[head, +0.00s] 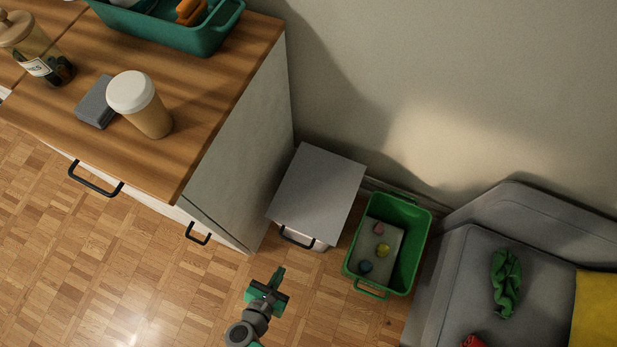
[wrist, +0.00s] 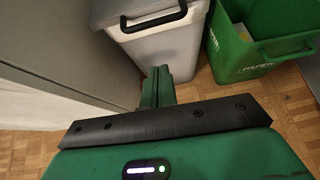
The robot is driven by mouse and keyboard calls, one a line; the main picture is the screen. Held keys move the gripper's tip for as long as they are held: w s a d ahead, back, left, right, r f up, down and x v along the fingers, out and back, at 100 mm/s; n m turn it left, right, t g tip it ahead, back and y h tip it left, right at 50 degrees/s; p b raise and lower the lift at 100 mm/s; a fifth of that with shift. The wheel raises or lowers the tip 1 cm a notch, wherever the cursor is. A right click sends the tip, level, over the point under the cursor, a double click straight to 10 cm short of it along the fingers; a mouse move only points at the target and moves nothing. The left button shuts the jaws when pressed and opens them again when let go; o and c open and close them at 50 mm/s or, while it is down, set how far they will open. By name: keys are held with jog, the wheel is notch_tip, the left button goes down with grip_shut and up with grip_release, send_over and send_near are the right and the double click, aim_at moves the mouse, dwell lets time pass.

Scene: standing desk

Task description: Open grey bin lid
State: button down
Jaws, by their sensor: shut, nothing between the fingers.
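The grey bin's lid (head: 318,185) lies flat and closed in the head view, on a pale bin body (head: 318,243) between the cabinet and the green bin. A black handle (head: 296,238) sticks out at the lid's front edge. In the wrist view the lid (wrist: 112,10), its black handle (wrist: 154,20) and the pale body (wrist: 168,48) show at the top. My gripper (head: 279,275) is in front of the bin, below the handle in the head picture. Its fingers (wrist: 157,80) are together and empty, apart from the handle.
An open green bin (head: 418,245) with small items stands right of the grey bin; it also shows in the wrist view (wrist: 238,50). The cabinet side (head: 245,150) is close on the left. A grey sofa (head: 450,280) is farther right. Parquet floor (head: 150,280) in front is clear.

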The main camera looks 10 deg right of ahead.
jog(key=s+f+b+x, duration=0.1)
jog(key=f+b+x, duration=0.1)
jog(key=b+x, duration=0.45)
jog(key=shift+w+d+r+p, duration=0.45)
jog(key=shift+w+r+p, duration=0.1)
jog(key=shift+w+r, duration=0.25)
jog(key=shift+w+d+r+p, duration=0.5)
jog(key=shift+w+r, duration=0.2)
jog(key=shift+r, duration=0.2)
